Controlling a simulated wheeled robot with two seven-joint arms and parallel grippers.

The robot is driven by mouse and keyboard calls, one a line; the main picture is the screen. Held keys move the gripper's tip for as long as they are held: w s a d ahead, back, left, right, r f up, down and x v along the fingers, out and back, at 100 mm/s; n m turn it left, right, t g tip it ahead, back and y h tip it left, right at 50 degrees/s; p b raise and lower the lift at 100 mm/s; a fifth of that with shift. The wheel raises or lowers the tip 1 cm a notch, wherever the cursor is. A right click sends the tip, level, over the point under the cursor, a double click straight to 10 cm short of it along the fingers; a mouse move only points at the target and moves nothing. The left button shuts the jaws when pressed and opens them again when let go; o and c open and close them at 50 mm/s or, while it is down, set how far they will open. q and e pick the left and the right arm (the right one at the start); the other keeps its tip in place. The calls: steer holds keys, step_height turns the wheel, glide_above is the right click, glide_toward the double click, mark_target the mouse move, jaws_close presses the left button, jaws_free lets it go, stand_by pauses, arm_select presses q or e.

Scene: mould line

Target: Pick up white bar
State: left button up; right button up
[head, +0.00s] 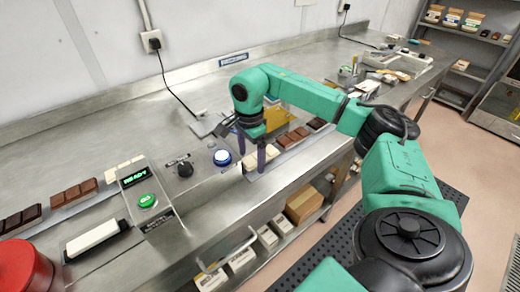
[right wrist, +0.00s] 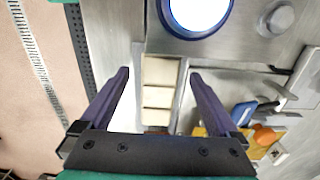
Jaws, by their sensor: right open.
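A white bar (right wrist: 161,84) with several segments lies in a narrow metal channel in the right wrist view. My right gripper (right wrist: 160,75) is open above it, with one finger on each side of the bar and no visible grip. In the head view my right gripper (head: 252,155) points down over the channel beside the blue button, and the white bar under it is mostly hidden by the fingers. My left gripper is not in view. Another white bar (head: 120,168) lies on the counter at the left, among brown bars.
A blue button (head: 222,157) and a black knob (head: 185,169) are close left of my right gripper. A green-button panel (head: 147,200), a white block (head: 92,237) and a red round object (head: 25,268) stand further left. Brown bars (head: 290,138) and a yellow item (head: 277,118) lie behind the gripper.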

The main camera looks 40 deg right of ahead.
steer(key=c, duration=1.5)
steer(key=shift+o, duration=0.2)
